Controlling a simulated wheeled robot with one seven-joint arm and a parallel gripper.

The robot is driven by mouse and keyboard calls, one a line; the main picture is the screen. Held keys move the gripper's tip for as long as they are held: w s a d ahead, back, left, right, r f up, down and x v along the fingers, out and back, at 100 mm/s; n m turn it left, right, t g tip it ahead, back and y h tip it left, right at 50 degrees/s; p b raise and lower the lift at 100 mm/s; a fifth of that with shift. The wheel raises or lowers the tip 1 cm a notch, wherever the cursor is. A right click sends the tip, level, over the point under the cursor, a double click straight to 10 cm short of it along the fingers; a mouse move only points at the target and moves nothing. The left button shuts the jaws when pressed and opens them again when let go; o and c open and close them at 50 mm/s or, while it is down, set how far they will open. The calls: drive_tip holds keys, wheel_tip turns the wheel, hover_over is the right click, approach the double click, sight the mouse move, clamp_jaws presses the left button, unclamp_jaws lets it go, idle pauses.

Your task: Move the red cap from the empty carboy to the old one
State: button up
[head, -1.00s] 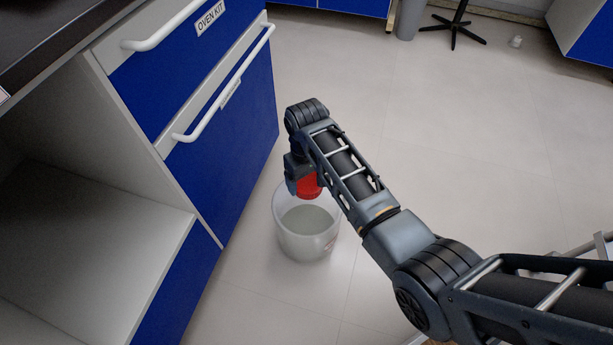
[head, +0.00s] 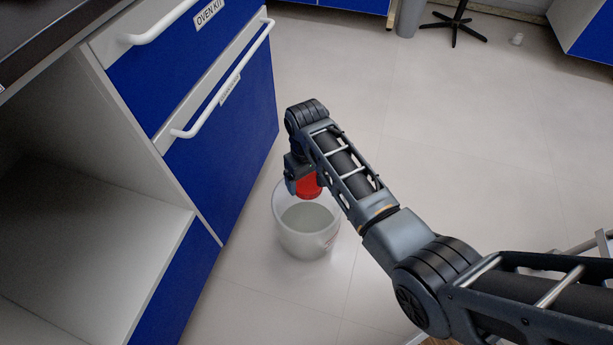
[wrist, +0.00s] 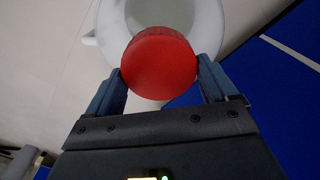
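The red cap (wrist: 158,62) sits between the two fingers of my gripper (wrist: 160,78) in the wrist view, with a finger against each side. In the head view the cap (head: 309,186) shows below my gripper (head: 297,186), partly behind my arm. Whether the cap touches the carboy cannot be told. No second carboy is in view.
A blue cabinet with drawers (head: 222,150) and white handles stands left of the carboy, with an open shelf (head: 90,240) nearer me. Grey floor (head: 440,150) is clear to the right. A chair base (head: 455,25) and a grey bin (head: 410,18) are at the back.

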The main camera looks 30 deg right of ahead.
drive_tip(key=shift+o, duration=1.1)
wheel_tip(320, 180, up, 8)
drive_tip(key=p, duration=0.3)
drive_tip(key=shift+f, duration=0.1)
